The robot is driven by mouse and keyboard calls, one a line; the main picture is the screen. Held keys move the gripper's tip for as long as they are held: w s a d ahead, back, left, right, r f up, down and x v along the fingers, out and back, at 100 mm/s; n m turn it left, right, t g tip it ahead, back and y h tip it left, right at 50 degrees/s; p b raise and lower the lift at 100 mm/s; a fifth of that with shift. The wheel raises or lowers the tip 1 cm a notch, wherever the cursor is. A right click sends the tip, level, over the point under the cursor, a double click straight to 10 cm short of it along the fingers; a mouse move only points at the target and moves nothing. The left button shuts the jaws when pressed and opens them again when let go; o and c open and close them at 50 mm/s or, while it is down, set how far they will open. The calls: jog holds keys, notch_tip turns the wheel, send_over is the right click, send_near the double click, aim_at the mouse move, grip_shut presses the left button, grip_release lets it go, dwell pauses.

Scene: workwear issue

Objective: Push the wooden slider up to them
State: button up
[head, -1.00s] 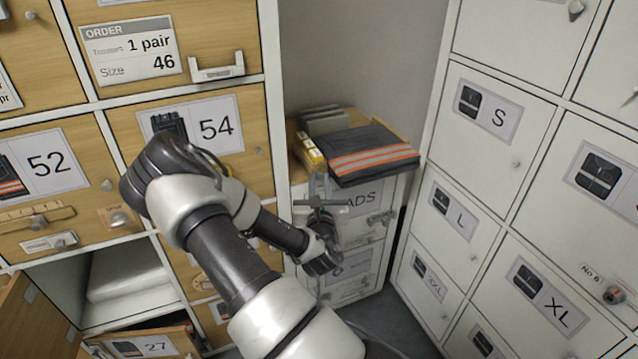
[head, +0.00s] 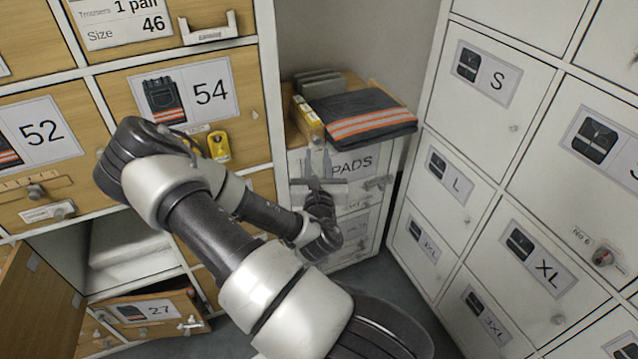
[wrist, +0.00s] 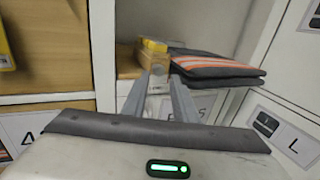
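A tan wooden block (wrist: 153,72), which looks like the slider, stands on the low cabinet top in the wrist view, just beyond my fingertips. A yellow box (head: 308,118) shows at the left of that top in the head view; its yellow top (wrist: 152,45) appears above the block in the wrist view. Behind it is a stack of grey pads (head: 320,84). My gripper (head: 317,152) points at the cabinet's upper front edge, below the yellow box. Its two fingers (wrist: 162,80) look apart, with nothing held between them. Whether they touch the block I cannot tell.
Folded dark trousers with orange stripes (head: 360,118) lie right of the yellow box. The cabinet front (head: 362,160) is marked PADS. White lockers (head: 470,140) stand at right, wooden ones (head: 230,60) at left. An open door (head: 35,290) is at lower left.

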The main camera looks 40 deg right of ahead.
jog(key=p+v, duration=0.5)
jog(key=v, duration=0.7)
jog(key=shift+s, duration=0.1)
